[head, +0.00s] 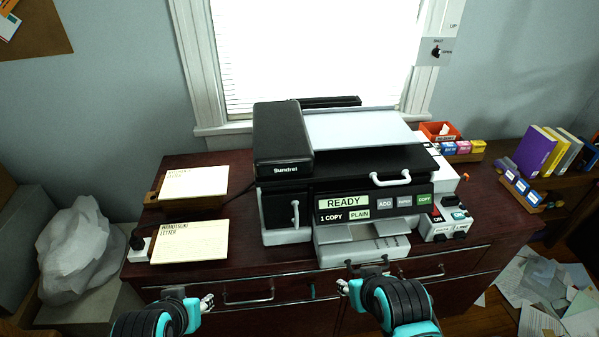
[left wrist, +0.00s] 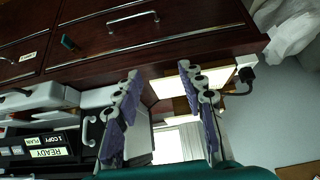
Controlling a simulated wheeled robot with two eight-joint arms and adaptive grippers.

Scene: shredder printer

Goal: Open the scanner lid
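The printer-scanner (head: 345,185) stands on the dark red desk, its display reading READY. Its black scanner lid (head: 350,160) lies flat, with a white bar handle (head: 390,178) on its front edge at the right. A black feeder box and a pale tray sit on top of the lid. My left gripper (head: 207,303) is low in front of the desk, left of the printer; in the left wrist view its fingers (left wrist: 159,72) are spread and empty. My right gripper (head: 343,287) is low before the printer's front, apart from the handle; its finger gap is unclear.
Two paper trays (head: 191,243) lie left of the printer. A white side unit (head: 445,220) with buttons and an orange bin (head: 440,132) are at its right. Drawers with metal handles (head: 249,291) line the desk front. Loose papers (head: 555,300) cover the floor at right.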

